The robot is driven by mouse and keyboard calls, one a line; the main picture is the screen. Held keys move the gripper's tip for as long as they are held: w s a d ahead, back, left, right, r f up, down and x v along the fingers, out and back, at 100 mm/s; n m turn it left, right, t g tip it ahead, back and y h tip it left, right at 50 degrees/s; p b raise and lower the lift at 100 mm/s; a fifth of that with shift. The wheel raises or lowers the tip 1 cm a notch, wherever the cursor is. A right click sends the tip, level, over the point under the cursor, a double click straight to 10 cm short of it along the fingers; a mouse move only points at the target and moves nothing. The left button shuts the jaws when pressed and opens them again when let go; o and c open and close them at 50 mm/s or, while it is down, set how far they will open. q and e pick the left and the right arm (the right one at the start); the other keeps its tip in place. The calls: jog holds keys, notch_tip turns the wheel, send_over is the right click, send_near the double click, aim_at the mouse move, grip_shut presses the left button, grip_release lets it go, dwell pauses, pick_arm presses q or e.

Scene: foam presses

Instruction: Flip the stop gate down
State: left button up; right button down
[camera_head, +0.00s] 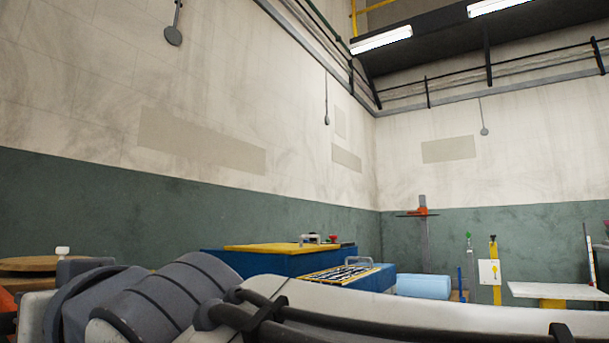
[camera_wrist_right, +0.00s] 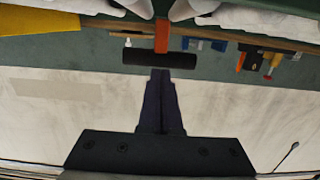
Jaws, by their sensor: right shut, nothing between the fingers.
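In the right wrist view, my right gripper (camera_wrist_right: 160,72) is shut and empty, its two dark fingers side by side. Just beyond the fingertips is a black bar (camera_wrist_right: 148,57) on a short orange stem (camera_wrist_right: 161,36), which looks like the stop gate. The bar lies crosswise to the fingers, and I cannot tell whether they touch it. I cannot make out the gate in the head view, where my own arm links cover the bottom of the picture. My left gripper is not in view.
The head view shows a blue press with a yellow top (camera_head: 270,248), a patterned panel (camera_head: 340,274), a light blue roll (camera_head: 423,286), a yellow post (camera_head: 494,270) and a white-topped table (camera_head: 556,292). A round wooden top (camera_head: 30,265) is at left. Green-and-white walls stand behind.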

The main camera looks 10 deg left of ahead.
notch_tip(320, 180, down, 2)
jog(key=shift+a+f, duration=0.1)
jog(key=shift+a, duration=0.05)
dwell(0.3)
notch_tip(320, 180, up, 7)
jog(key=d+p, duration=0.1)
jog(key=p, duration=0.4)
jog(key=f+b+v, duration=0.1)
jog(key=b+v, duration=0.8)
jog(key=v, duration=0.1)
jog(key=shift+s+f, duration=0.15)
jog(key=shift+f, duration=0.2)
jog(key=shift+d, duration=0.1)
